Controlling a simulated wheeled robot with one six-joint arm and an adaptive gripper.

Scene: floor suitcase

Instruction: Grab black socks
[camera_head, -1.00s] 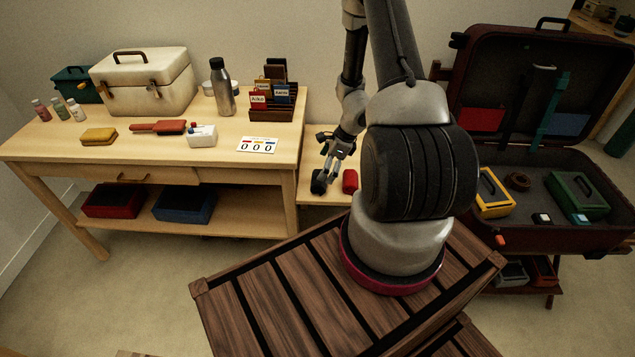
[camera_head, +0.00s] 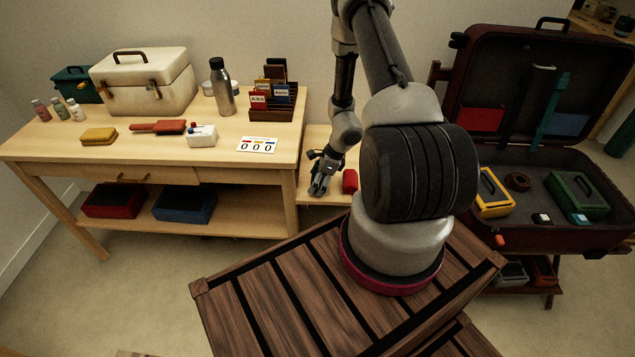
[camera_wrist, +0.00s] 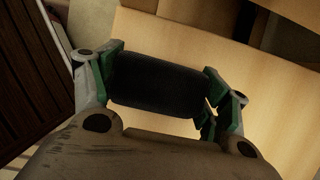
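The black socks (camera_wrist: 158,84) are a dark roll between the two green-padded fingers of my gripper (camera_wrist: 162,88) in the wrist view. The left pad is close against one end of the roll. A small lit gap shows near the right pad, and I see no firm grip. The fingers are spread wide around the roll. In the head view my gripper (camera_head: 321,183) points down over the small light wood table, and it mostly hides the black socks there.
A red roll (camera_head: 350,181) lies just right of my gripper on the small table (camera_head: 318,140). The long workbench (camera_head: 100,150) is to the left. The open suitcase (camera_head: 560,235) with several items is to the right. A slatted wooden crate (camera_head: 290,290) is in front.

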